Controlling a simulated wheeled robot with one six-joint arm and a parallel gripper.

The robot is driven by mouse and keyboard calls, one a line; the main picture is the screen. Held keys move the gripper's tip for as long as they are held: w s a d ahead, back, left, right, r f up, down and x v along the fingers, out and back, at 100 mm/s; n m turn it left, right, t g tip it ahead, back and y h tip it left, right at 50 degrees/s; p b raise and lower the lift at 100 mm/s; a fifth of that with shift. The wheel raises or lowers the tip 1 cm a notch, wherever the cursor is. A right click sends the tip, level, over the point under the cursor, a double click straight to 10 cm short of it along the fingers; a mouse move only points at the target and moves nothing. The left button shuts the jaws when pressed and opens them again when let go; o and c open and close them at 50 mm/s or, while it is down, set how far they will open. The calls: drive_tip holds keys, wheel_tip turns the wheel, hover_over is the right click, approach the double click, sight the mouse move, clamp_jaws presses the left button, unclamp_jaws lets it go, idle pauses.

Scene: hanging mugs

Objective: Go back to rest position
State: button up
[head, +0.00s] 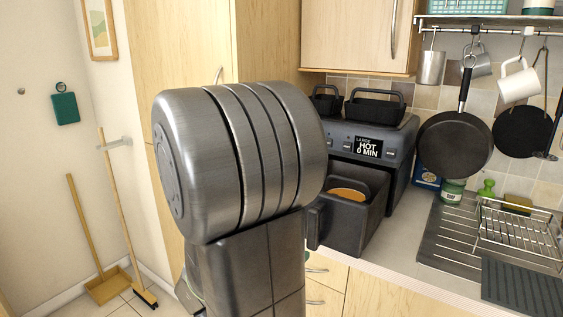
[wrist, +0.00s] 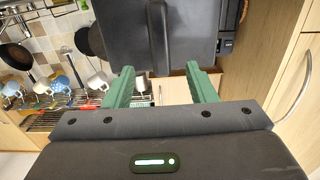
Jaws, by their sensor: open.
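In the wrist view my gripper (wrist: 160,72) is open, its two green fingers spread with nothing held between them. A dark block-shaped surface lies just beyond the fingertips, apparently part of the black appliance. In the head view my metal arm link fills the middle and hides the gripper. A white mug (head: 518,82) hangs from the rail at the right. A metal mug (head: 431,67) and another grey mug (head: 481,62) hang to its left. Several mugs, one blue-patterned (wrist: 62,83), show at left in the wrist view; how they are supported is unclear.
The black air fryer (head: 372,134) stands on the counter with its drawer (head: 352,218) pulled out, something orange inside. Pans (head: 455,145) hang at right above a dish rack (head: 518,237). Cabinets stand behind my arm. A broom and dustpan (head: 108,286) stand at left.

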sight(311, 231)
drive_tip(key=x, duration=1.1)
drive_tip(key=shift+w+d+p, duration=0.25)
drive_tip(key=shift+w+p, duration=0.05)
